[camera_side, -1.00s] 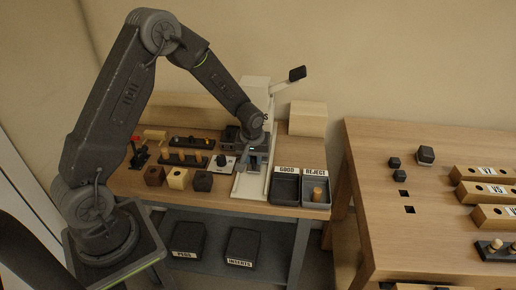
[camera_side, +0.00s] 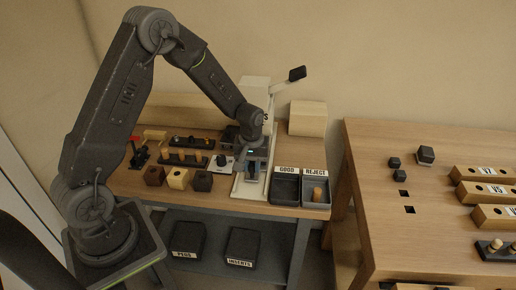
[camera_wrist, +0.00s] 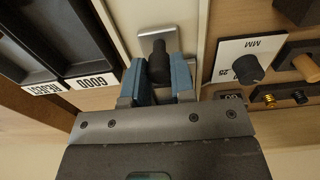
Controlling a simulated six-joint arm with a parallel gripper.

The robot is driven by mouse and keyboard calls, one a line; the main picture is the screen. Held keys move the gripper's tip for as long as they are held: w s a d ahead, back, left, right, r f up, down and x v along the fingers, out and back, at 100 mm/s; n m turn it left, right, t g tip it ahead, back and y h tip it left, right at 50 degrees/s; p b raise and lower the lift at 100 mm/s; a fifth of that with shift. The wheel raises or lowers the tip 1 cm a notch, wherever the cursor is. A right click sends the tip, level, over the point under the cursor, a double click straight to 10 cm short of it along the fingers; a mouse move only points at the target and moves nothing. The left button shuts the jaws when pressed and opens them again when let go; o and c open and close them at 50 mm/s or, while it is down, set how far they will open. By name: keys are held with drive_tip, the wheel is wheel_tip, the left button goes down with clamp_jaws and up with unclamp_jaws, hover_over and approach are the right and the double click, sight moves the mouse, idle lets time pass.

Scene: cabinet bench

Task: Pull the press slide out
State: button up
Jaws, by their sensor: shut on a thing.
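The press slide (camera_wrist: 155,35) shows in the wrist view as a pale metal plate with a black upright knob (camera_wrist: 159,62) on it, set in a white channel. My gripper (camera_wrist: 160,78) has its two blue-padded fingers on either side of the knob and is shut on it. In the side view my gripper (camera_side: 254,165) is low over the front part of the white press (camera_side: 248,188). My wrist hides much of the slide and press there.
The GOOD tray (camera_side: 284,188) and the REJECT tray (camera_side: 316,194), which holds a wooden peg, stand right of the press. Several blocks, including a dark one (camera_side: 202,181), and a dial plate (camera_side: 222,164) stand left. The press lever (camera_side: 297,73) rises behind.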

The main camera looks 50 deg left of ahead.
drive_tip(key=shift+s+d, duration=0.1)
drive_tip(key=shift+s, duration=0.1)
drive_tip(key=shift+s+d, duration=1.1)
drive_tip(key=shift+d, duration=0.1)
drive_tip(key=shift+s+d, duration=0.55)
drive_tip(key=shift+s, duration=0.1)
drive_tip(key=o, duration=0.7)
drive_tip(key=shift+r, duration=0.1)
wheel_tip(320, 180, up, 7)
idle(0.3)
